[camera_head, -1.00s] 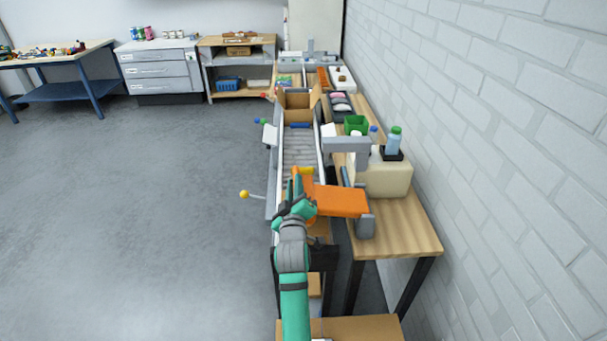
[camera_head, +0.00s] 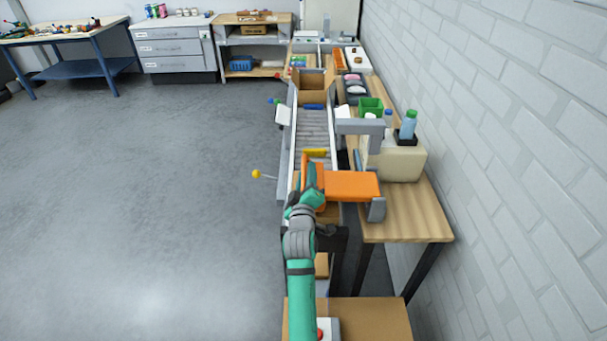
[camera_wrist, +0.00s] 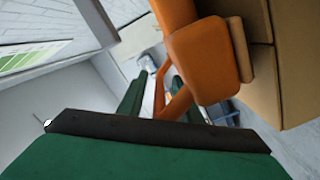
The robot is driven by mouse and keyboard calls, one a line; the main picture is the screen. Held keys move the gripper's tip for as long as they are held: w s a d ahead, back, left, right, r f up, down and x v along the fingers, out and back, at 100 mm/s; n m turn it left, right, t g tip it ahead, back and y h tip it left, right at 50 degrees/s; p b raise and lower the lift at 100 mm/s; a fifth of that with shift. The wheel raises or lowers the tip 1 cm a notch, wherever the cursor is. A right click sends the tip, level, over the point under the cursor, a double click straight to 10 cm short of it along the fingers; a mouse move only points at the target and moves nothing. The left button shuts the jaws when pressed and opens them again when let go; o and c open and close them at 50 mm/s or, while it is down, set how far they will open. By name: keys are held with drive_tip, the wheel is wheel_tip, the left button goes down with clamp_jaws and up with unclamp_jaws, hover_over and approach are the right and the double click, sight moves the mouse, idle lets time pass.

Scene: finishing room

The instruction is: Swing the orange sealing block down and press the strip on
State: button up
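The orange sealing block (camera_head: 352,185) reaches from a grey post at the right of the conveyor towards its near end, in the head view. In the wrist view an orange padded block (camera_wrist: 200,60) fills the upper middle, beside brown cardboard (camera_wrist: 290,60). My gripper (camera_head: 309,173) is at the left end of the orange part, with green fingers pointing forward. In the wrist view my fingers (camera_wrist: 157,98) stand apart with a thin orange bar between them; a gap shows beside it. Whether they touch it I cannot tell. I cannot make out the strip.
The roller conveyor (camera_head: 314,130) runs away from me, with an open carton (camera_head: 312,84) further along. Bottles (camera_head: 408,124) and a beige machine (camera_head: 397,160) crowd the right bench. The floor at left is clear.

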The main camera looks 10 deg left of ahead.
drive_tip(key=shift+s+a+r, duration=0.1)
drive_tip(key=shift+a, duration=0.25)
drive_tip(key=shift+s, duration=0.2)
drive_tip(key=s, duration=1)
drive_tip(key=shift+s+d, duration=0.15)
drive_tip(key=shift+d, duration=0.3)
drive_tip(key=shift+f, duration=0.2)
drive_tip(key=s+d+f+m+g, duration=0.1)
drive_tip(key=s+d+f+m, duration=0.15)
drive_tip(key=s+f, duration=0.65)
drive_tip(key=s+d+f+m, duration=0.1)
drive_tip(key=s+f+m, duration=0.35)
drive_tip(key=s, duration=0.95)
drive_tip(key=s+d+m+g, duration=0.1)
drive_tip(key=s+d+m, duration=0.1)
drive_tip(key=s, duration=1)
drive_tip(key=s+d+r+m+h, duration=0.1)
drive_tip(key=s+d+m, duration=0.1)
drive_tip(key=s, duration=1)
drive_tip(key=shift+s+d+m+g, duration=0.3)
drive_tip(key=shift+s+d+g, duration=0.05)
drive_tip(key=shift+g, duration=0.05)
